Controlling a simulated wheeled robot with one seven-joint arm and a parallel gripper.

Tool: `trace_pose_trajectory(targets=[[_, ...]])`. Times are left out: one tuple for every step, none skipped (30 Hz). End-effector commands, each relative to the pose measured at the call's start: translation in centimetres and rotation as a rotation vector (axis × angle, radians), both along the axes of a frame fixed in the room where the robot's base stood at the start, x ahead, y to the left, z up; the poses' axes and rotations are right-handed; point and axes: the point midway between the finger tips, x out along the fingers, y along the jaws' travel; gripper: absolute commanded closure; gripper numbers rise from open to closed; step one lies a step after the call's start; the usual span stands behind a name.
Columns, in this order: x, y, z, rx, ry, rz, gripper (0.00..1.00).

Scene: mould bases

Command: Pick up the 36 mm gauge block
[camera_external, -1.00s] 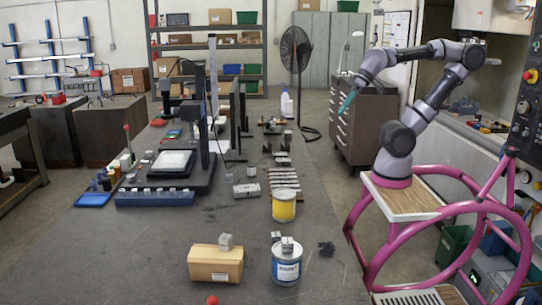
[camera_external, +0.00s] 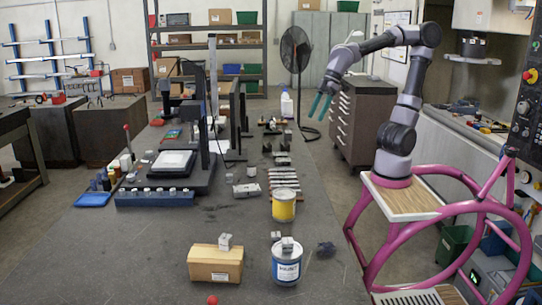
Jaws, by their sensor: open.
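Small grey metal blocks stand at the near part of the long table. One block (camera_external: 225,241) is on top of a cardboard box (camera_external: 214,265). Another block (camera_external: 287,244) is on the lid of a blue-and-white can (camera_external: 286,266). A third small block (camera_external: 276,236) shows just behind that can. I cannot read any size marks, so I cannot tell which is the 36 mm gauge block. My gripper (camera_external: 319,108) has teal fingers, spread apart and empty. It hangs pointing down near the table's right edge, far behind the blocks.
A yellow can (camera_external: 284,206) stands behind the blocks. A dark lump (camera_external: 326,249) lies right of the blue-and-white can, and a red ball (camera_external: 212,299) is at the front. A measuring stand (camera_external: 205,140) rises on the left. The table's near right is mostly bare.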

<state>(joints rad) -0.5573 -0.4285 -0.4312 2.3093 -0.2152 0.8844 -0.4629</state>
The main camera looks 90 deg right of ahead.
Motion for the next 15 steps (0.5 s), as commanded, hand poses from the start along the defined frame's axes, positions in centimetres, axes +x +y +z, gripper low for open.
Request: trace_pose_trajectory(targets=[[1.2,0.8,-1.4,-0.049,0.006,0.085,0.28],[1.8,1.1,-2.1,-0.079,0.005,0.134,0.28],[2.7,1.6,-3.0,-0.124,0.002,0.202,0.28],[3.3,1.9,-3.7,-0.156,0.0,0.252,0.28],[3.9,2.3,-4.4,-0.191,-0.004,0.303,0.28],[4.6,2.8,-5.3,-0.238,-0.009,0.37,0.28],[5.2,3.2,-6.0,-0.275,-0.013,0.422,0.28],[5.7,3.6,-6.6,-0.313,-0.019,0.475,0.28],[6.4,4.2,-7.3,-0.365,-0.026,0.546,0.28],[6.8,4.6,-7.9,-0.405,-0.032,0.599,0.28],[7.3,5.1,-8.4,-0.446,-0.04,0.653,0.28],[7.8,5.7,-9.0,-0.501,-0.05,0.724,0.28],[8.3,6.2,-9.4,-0.545,-0.059,0.779,0.28],[8.7,6.7,-9.7,-0.589,-0.069,0.833,0.28],[9.2,7.4,-10.0,-0.648,-0.081,0.905,0.28]])
